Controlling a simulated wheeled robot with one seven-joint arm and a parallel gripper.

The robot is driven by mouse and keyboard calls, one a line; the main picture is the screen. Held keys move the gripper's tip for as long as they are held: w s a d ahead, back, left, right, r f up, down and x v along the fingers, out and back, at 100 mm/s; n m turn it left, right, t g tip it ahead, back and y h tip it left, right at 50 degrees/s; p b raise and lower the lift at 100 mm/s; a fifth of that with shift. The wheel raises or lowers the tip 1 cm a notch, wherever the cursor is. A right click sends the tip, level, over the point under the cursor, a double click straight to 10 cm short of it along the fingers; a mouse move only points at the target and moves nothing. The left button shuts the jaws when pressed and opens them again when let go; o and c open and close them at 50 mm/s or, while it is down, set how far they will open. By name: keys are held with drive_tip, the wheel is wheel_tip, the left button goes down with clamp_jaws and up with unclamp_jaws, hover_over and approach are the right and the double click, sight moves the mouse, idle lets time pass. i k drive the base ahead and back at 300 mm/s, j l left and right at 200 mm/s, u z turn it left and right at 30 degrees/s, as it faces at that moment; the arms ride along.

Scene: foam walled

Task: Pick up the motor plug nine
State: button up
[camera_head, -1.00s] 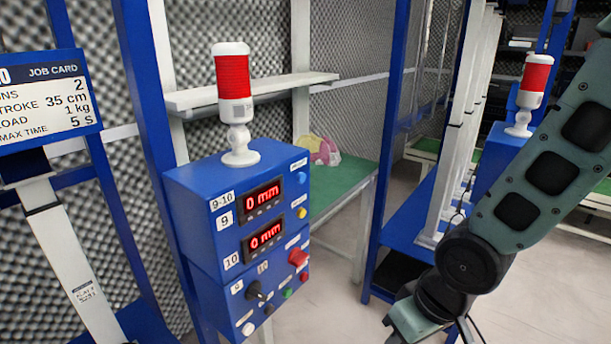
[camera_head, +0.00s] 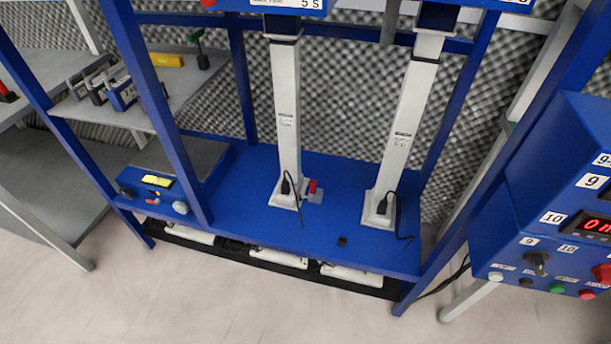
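Two white columns stand on a blue bench deck. A black plug with a cable (camera_head: 286,187) is at the foot of the left column (camera_head: 287,110). A second black plug with a cable (camera_head: 383,204) is at the foot of the right column (camera_head: 405,130), its cable trailing onto the deck. I cannot read which plug is number nine. A small black piece (camera_head: 342,241) lies on the deck near its front edge. My gripper is not in view.
The blue deck (camera_head: 255,220) has blue frame posts. A red-topped part (camera_head: 313,188) stands beside the left column. A blue control box (camera_head: 560,210) is at the right. Shelves with tools (camera_head: 125,75) are at the left. The floor in front is clear.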

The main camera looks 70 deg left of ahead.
sight(285, 185)
drive_tip(key=u, duration=2.2)
drive_tip(key=i+j+u, duration=0.35)
drive_tip(key=i, duration=0.5)
drive_tip(key=i+j+u, duration=0.2)
drive_tip(key=i, duration=0.25)
